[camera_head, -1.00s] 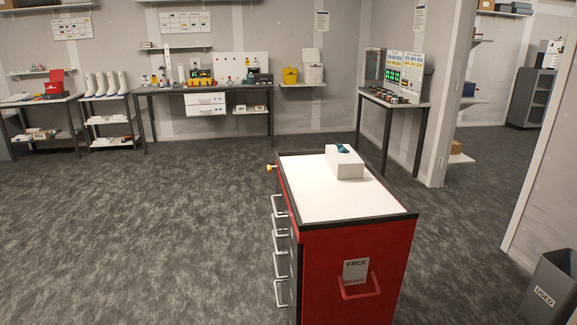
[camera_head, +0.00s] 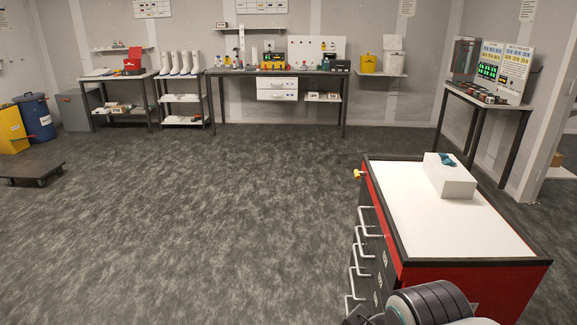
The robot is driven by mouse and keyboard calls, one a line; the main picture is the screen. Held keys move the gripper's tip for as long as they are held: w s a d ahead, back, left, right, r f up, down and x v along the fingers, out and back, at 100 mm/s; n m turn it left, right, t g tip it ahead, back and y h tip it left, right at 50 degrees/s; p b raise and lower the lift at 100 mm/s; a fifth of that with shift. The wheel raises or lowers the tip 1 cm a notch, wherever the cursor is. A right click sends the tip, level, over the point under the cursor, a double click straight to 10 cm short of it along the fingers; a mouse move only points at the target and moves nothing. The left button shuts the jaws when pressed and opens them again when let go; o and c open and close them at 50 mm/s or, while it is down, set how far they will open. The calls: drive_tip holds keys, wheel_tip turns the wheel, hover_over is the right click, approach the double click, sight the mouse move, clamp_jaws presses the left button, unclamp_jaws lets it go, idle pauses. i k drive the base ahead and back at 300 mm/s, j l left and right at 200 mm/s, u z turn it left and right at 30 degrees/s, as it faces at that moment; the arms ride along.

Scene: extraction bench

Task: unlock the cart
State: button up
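The red cart (camera_head: 480,272) stands at the lower right, with a white top and dark edging. Its drawers with silver handles face left. Part of my arm (camera_head: 430,303) shows at the bottom edge, in front of the cart's near left corner. It hides part of the cart's near end, and the FREE and BRAKE labels are out of sight. My gripper's fingers are not visible.
The floor left of the cart is clear. A flat dark trolley (camera_head: 32,172) is at the far left, by a blue drum (camera_head: 36,118). A workbench (camera_head: 222,75) runs along the back wall. A side table (camera_head: 488,97) stands behind the cart.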

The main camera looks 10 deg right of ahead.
sight(358, 173)
drive_tip(key=i+u, duration=0.3)
drive_tip(key=i, duration=1.4)
drive_tip(key=i+z, duration=0.1)
drive_tip(key=i, duration=0.55)
drive_tip(key=i+j, duration=0.1)
drive_tip(key=i, duration=0.55)
drive_tip(key=i+j+z, duration=0.15)
drive_tip(key=i, duration=0.5)
drive_tip(key=i+j+z, duration=0.2)
drive_tip(key=i+z, duration=0.2)
drive_tip(key=i, duration=0.15)
drive_tip(key=i+j+z, duration=0.45)
drive_tip(key=i+l, duration=0.05)
drive_tip(key=i, duration=0.05)
